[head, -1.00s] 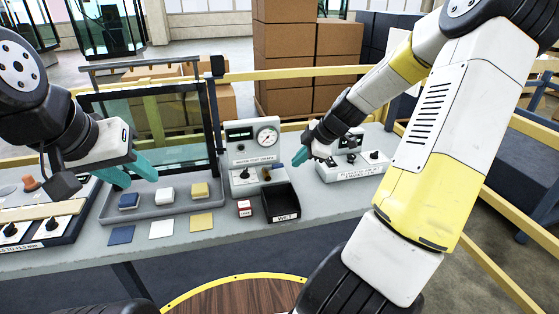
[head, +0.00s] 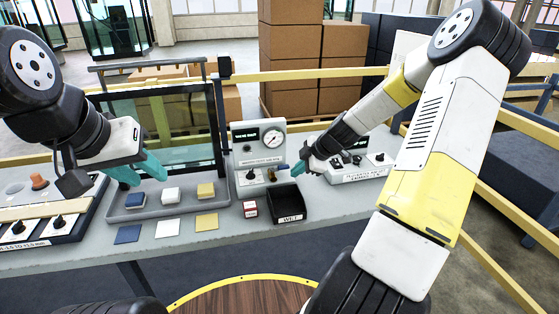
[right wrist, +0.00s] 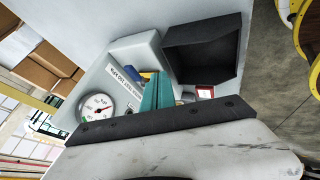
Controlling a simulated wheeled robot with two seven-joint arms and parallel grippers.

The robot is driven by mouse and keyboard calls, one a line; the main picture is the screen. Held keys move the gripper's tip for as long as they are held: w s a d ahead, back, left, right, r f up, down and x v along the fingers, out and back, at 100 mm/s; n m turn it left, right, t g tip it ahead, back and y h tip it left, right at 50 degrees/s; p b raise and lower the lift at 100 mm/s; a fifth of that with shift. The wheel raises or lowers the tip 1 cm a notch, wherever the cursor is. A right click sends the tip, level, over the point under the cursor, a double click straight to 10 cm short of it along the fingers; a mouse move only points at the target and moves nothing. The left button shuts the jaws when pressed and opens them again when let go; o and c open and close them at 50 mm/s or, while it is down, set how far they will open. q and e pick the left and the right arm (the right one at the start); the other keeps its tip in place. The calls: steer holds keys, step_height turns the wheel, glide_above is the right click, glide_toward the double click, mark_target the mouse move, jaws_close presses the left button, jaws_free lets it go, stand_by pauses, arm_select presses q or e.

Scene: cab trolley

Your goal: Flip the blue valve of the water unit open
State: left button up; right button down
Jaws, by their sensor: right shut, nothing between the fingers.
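The water unit (head: 256,142) is a grey box with a round gauge and a small display, standing at the back of the bench. Its blue valve handle (head: 282,167) sits low on the right of its front, above a brass-coloured body. My right gripper (head: 298,169) is shut and empty, its teal fingertips just right of the handle. In the right wrist view the shut fingers (right wrist: 157,92) partly cover the blue valve (right wrist: 147,74); I cannot tell whether they touch it. My left gripper (head: 139,172) is open and empty over the sponge tray's left end.
A black bin (head: 288,205) marked WET stands in front of the unit, with a small red-and-white block (head: 250,209) beside it. A grey tray (head: 184,208) holds coloured blocks. Another control box (head: 362,168) stands behind my right gripper. A glass panel rises behind the tray.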

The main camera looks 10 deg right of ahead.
mark_target(279, 168)
steer(key=shift+w+a+f, duration=0.25)
steer(key=shift+w+f, duration=0.15)
steer(key=shift+w, duration=0.5)
steer(key=shift+w+a+f, duration=0.2)
steer(key=shift+w+f, duration=0.25)
steer(key=shift+w, duration=0.45)
steer(key=shift+w+a+f, duration=0.25)
steer(key=shift+w+f, duration=0.15)
steer(key=shift+w, duration=0.5)
